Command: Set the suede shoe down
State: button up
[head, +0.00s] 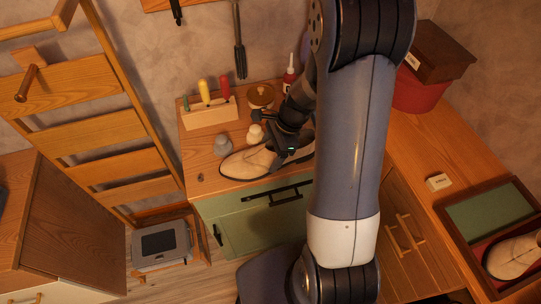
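A pale beige suede shoe (243,162) with a dark sole edge is at the front of the wooden top of the green-fronted cabinet, its toe pointing left. My gripper (284,157) reaches down from above at the shoe's middle, its dark fingers overlapping the upper. Whether the fingers are closed on the shoe or only beside it is too small to tell. I cannot tell whether the sole touches the wood or hovers just above it. My arm hides part of the surface to the right of the shoe.
Behind the shoe are a wooden block with coloured-handled tools (210,112), a round jar (261,97) and a red bottle (289,75). Small grey (222,144) and cream (255,133) pieces stand close by. A similar shoe (515,257) lies in a box at right. A ladder (95,90) stands left.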

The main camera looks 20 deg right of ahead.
jog(key=c, duration=0.9)
